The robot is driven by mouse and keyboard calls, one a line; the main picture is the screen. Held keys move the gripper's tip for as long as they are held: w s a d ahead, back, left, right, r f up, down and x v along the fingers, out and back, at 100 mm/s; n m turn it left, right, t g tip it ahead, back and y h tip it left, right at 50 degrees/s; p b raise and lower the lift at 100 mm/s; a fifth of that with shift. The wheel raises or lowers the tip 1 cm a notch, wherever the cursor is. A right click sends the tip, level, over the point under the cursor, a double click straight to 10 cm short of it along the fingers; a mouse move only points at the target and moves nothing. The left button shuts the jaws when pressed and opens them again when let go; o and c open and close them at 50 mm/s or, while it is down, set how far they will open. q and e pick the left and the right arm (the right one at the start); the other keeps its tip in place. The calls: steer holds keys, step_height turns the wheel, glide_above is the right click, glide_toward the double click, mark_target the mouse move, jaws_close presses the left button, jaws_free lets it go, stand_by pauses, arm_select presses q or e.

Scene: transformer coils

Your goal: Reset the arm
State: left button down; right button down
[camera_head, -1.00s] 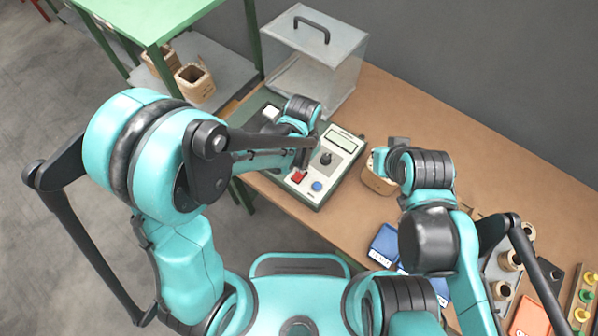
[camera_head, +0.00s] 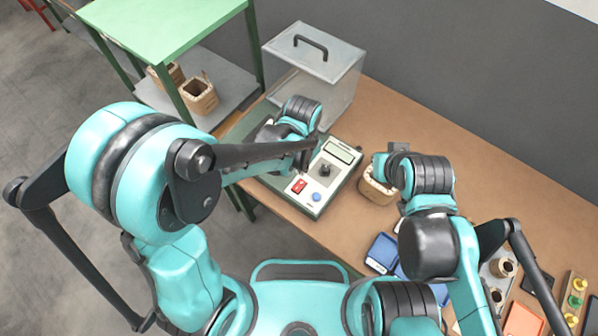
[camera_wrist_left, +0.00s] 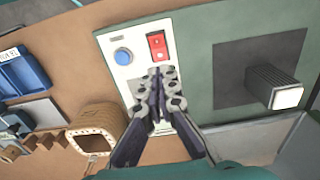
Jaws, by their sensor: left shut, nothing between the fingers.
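My left gripper (camera_wrist_left: 157,82) is shut and empty in the left wrist view, its fingertips over the light control panel (camera_wrist_left: 120,72) just below the red switch (camera_wrist_left: 157,45). A blue button (camera_wrist_left: 123,56) lies left of the switch. In the head view my left gripper (camera_head: 308,158) hangs over the left side of the test device (camera_head: 332,183). Whether its tips touch the panel I cannot tell. My right arm's end is beside a tan coil (camera_head: 374,190); the right fingers are hidden behind its wrist.
A clear box with a black handle (camera_head: 312,45) stands behind the device. Blue trays (camera_head: 381,252) and an orange tray (camera_head: 524,319) lie at the right front. The bench's back middle is clear.

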arm_select(q)
steer(key=s+a+r+n+t+b, duration=0.2)
steer(key=a+r+n+t+b, duration=0.1)
steer(key=a, duration=0.6)
steer(key=s+a+r+n+t+b, duration=0.3)
steer(key=a+r+n+t, duration=0.1)
steer(key=a, duration=0.5)
steer(key=shift+r, duration=0.8)
steer(key=shift+s, duration=0.1)
